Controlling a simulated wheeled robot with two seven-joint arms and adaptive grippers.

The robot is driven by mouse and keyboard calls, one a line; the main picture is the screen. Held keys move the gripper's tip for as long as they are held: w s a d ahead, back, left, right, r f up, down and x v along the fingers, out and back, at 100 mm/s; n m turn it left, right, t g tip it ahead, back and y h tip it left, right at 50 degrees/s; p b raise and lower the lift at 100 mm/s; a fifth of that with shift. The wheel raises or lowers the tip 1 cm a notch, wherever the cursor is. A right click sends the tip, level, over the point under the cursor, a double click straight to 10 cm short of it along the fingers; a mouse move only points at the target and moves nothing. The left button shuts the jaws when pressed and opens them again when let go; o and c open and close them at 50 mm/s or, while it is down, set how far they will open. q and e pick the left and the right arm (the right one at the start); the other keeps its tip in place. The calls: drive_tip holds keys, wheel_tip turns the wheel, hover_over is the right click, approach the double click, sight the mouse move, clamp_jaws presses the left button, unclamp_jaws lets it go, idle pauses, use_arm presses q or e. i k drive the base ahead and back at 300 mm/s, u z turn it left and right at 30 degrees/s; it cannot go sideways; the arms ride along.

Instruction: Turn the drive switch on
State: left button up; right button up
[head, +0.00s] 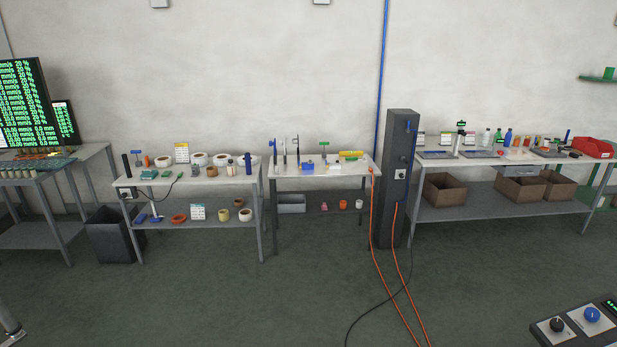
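A dark control panel (580,335) shows at the bottom right corner, cut off by the picture's edge. It carries a black knob (557,325) and a blue knob (592,314) on pale plates, and a small display with green characters (611,306). The plates' labels are too small to read, so I cannot tell whether either knob is the drive switch or how it is set. Neither of my grippers is in view.
A dark post (392,225) stands between the middle bench (290,174) and the right bench (490,207). Orange hoses (380,270) and a black cable (372,309) run over the floor. A left bench (213,184) and dark bin (110,237) stand further left.

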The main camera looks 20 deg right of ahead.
sight(557, 325)
drive_tip(key=z, duration=0.2)
drive_tip(key=i, duration=1.8)
drive_tip(key=z, duration=1.25)
drive_tip(key=i, duration=1.05)
drive_tip(key=z, duration=1.1)
